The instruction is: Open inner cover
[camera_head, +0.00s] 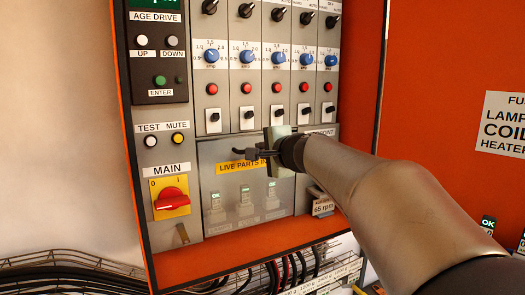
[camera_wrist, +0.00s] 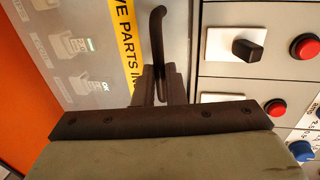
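The inner cover (camera_head: 222,180) is a clear, greyish panel with a yellow "LIVE PARTS" label (camera_head: 237,167), set low in the control cabinet and looking closed. It also fills the upper left of the wrist view (camera_wrist: 95,15). A dark bent handle (camera_wrist: 158,35) stands at the cover's upper edge; in the head view its end (camera_head: 238,151) sticks out left of my gripper (camera_head: 256,153). In the wrist view my gripper's fingers (camera_wrist: 160,85) are close together on either side of the handle's straight part and look shut on it. The contact itself is partly hidden.
Above the cover are rows of black switches, red buttons (camera_head: 212,89) and blue knobs (camera_head: 211,56). A red main switch (camera_head: 171,199) sits on the left. Cables (camera_head: 290,270) run below the orange cabinet edge. My arm blocks the cover's right side.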

